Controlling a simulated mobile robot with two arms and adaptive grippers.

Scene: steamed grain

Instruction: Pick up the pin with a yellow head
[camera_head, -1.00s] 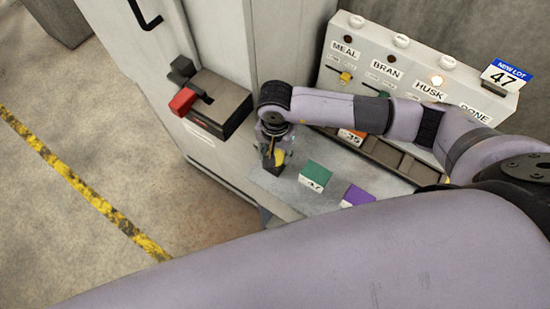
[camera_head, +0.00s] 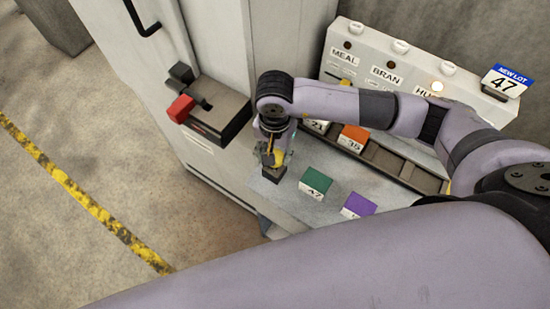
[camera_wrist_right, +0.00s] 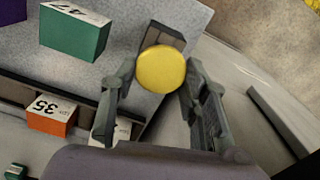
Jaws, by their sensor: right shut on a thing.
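The pin with a round yellow head (camera_wrist_right: 161,68) shows in the right wrist view between the two fingers of my right gripper (camera_wrist_right: 158,78). The fingers are shut on it, close on both sides of the head. A dark square-edged block (camera_wrist_right: 168,38) shows just behind the head; whether the pin touches it I cannot tell. In the head view my right gripper (camera_head: 271,152) points down near the left end of the grey shelf, a little yellow showing at its fingers. The pin's shaft is hidden. My left gripper is not in view.
A green block (camera_head: 316,181) marked 47 and a purple block (camera_head: 358,205) lie on the grey shelf (camera_head: 290,200). An orange block (camera_head: 353,138) and a white-faced block sit in a rack behind. A labelled panel (camera_head: 390,55) stands at the back. A red lever (camera_head: 181,108) is at left.

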